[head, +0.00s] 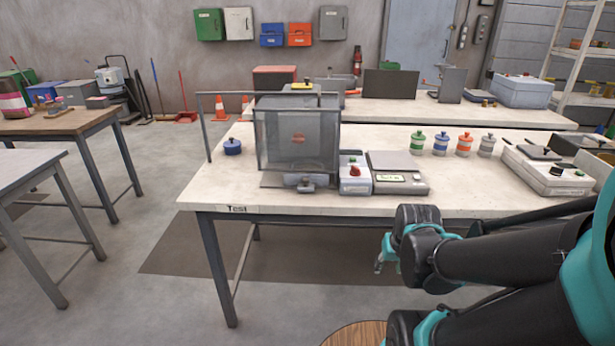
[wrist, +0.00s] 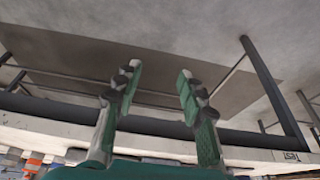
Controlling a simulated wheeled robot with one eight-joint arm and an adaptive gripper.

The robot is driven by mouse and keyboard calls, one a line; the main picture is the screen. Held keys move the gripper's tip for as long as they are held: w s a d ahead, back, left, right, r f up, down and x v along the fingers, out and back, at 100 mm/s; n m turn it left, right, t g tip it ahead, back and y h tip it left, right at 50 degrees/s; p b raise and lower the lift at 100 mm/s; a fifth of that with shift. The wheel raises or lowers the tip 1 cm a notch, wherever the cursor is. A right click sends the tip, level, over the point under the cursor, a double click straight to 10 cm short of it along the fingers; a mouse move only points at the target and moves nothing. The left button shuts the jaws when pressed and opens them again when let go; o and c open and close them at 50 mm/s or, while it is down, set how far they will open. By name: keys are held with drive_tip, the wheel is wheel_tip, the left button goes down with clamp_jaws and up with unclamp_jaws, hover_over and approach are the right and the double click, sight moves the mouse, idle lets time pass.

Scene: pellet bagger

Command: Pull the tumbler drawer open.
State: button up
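The tumbler is a clear-walled box (head: 270,135) on the white bench marked "Test", with a reddish shape inside and a yellow-topped part above it. A small grey handle-like part (head: 306,186) sits at the front of its base. I take this to be the drawer front, but its edges are too small to make out. My gripper (head: 380,264) is below and in front of the bench edge, right of the tumbler and apart from it. In the wrist view the two green fingers of my gripper (wrist: 158,82) are spread, with nothing between them.
A control box with a red button (head: 354,174) and a grey scale (head: 398,173) stand right of the tumbler. Several coloured jars stand farther right. A blue jar (head: 232,147) stands at left. The bench edge (head: 330,206) lies between my gripper and the tumbler. Floor in front is clear.

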drive_tip(key=shift+w, duration=0.1)
drive_tip(key=shift+c, duration=1.1)
wheel_tip(320, 180, up, 26)
drive_tip(key=n+y, duration=0.1)
drive_tip(key=n, duration=0.2)
hover_over(306, 179)
drive_tip(key=s+d, duration=0.2)
drive_tip(key=s, duration=0.5)
drive_tip(key=x, duration=1.7)
drive_tip(key=shift+w+a+f, duration=0.1)
drive_tip(key=shift+a+f, duration=0.1)
drive_tip(key=shift+f, duration=0.1)
clamp_jaws()
